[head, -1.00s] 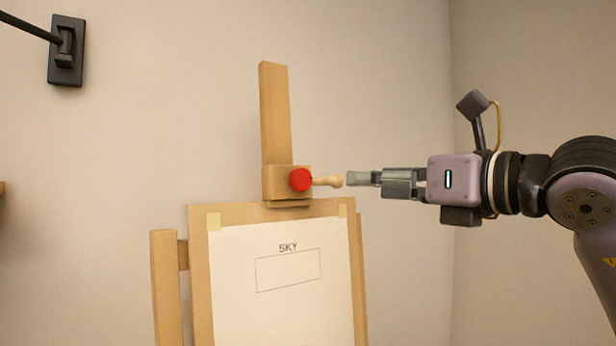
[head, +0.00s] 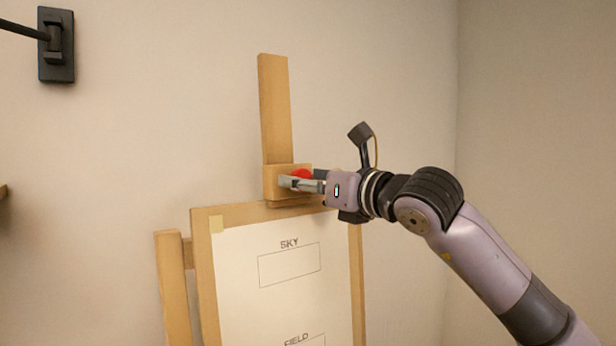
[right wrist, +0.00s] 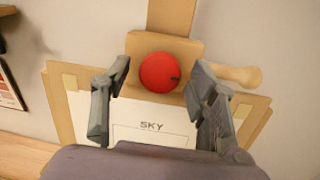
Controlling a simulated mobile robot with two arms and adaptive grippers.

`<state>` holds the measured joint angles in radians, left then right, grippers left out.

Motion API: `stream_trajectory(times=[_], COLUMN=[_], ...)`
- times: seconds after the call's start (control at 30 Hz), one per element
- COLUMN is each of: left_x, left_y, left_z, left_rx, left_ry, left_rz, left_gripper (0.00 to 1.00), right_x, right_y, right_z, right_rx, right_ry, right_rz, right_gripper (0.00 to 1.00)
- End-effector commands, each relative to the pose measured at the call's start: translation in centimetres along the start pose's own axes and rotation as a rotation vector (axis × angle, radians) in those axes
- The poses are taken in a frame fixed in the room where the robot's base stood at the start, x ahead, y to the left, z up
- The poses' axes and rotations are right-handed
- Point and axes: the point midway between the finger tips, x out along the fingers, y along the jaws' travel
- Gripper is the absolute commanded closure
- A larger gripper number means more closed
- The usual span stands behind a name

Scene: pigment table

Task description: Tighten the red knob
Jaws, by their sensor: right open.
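The red knob (head: 301,174) is on the wooden clamp block (head: 271,182) at the top of the easel. In the head view my right gripper (head: 290,183) is in front of it and hides most of it. In the right wrist view the knob (right wrist: 160,72) shows as a round red disc with a small dark mark at its right. The right gripper's two fingers (right wrist: 158,105) are open, one on each side of the knob. A pale wooden handle (right wrist: 238,75) sticks out to the right, behind the right finger. My left gripper is not in view.
The easel board (head: 202,245) holds a white sheet (head: 240,290) with boxes marked SKY and FIELD. A wooden mast (head: 274,105) rises above the block. A black wall bracket (head: 56,45) is at the upper left. The space right of the easel holds only my arm.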

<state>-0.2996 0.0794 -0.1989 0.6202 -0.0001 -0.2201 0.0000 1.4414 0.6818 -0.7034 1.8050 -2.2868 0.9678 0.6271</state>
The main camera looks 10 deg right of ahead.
Motion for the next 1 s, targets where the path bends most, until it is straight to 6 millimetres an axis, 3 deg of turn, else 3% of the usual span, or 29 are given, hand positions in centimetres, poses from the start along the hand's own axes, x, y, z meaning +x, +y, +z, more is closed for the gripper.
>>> stream_trajectory(times=[0.17,0.87,1.0], left_x=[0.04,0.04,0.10], left_y=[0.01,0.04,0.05], left_z=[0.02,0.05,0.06], left_rx=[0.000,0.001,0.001], left_ry=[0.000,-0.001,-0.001], left_rz=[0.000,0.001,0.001], left_gripper=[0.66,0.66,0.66], right_x=[-0.01,-0.05,-0.06], right_y=[-0.01,0.00,0.00], right_z=[-0.04,0.01,-0.01], right_rx=[0.000,0.000,-0.004], right_ry=[0.000,0.000,0.000], right_rz=[0.000,0.000,0.001], right_gripper=[0.47,0.94,0.94])
